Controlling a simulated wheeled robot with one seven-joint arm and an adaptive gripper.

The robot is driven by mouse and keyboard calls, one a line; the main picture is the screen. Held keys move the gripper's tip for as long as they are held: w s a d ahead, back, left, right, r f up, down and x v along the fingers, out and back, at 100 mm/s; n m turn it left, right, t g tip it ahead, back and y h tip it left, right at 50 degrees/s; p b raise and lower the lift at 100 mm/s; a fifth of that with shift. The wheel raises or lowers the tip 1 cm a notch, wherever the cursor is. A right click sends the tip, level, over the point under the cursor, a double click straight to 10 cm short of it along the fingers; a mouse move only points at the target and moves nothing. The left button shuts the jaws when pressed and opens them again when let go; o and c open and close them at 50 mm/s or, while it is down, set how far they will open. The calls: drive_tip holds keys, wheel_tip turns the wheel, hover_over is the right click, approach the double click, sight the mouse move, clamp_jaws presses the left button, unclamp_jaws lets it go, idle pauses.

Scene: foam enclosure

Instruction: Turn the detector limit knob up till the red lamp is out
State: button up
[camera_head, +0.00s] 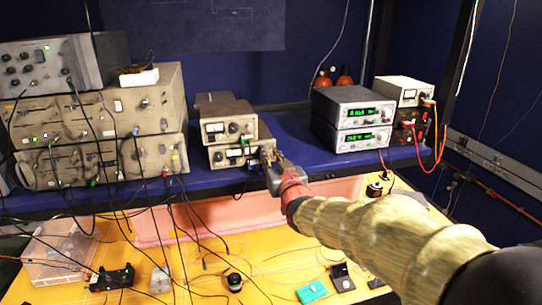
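My gripper (267,153) reaches in from the lower right, at the right end of the front of the lower box (222,158) in the middle stack. The fingertips are small and overlap that panel, so I cannot tell whether they are open or shut, or touch a knob. This box has a meter and small controls. The upper box (229,106) on it has a meter and a dark knob (233,128). No label is readable, so I cannot tell which control is the detector limit knob. I make out no lit red lamp; the gripper hides part of the lower panel.
A stack of beige instruments (150,102) with hanging cables stands left on the blue shelf (290,128). Two units with green displays (368,111) stand right of my gripper. A pink foam strip (160,227) and the yellow lower bench (265,265) with loose wires lie below.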

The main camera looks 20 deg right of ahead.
clamp_jaws()
drive_tip(key=shift+f+m+b, duration=0.15)
drive_tip(key=shift+m+b, duration=0.15)
drive_tip(key=shift+b, duration=0.55)
drive_tip(key=shift+m+b, duration=0.5)
drive_tip(key=shift+b, duration=0.7)
drive_tip(key=shift+f+m+b, duration=0.1)
drive_tip(key=shift+m+b, duration=0.4)
drive_tip(key=shift+b, duration=0.6)
drive_tip(key=shift+m+b, duration=0.5)
drive_tip(key=shift+b, duration=0.25)
drive_tip(key=shift+r, duration=0.2)
drive_tip(key=shift+o, duration=1.3)
unclamp_jaws()
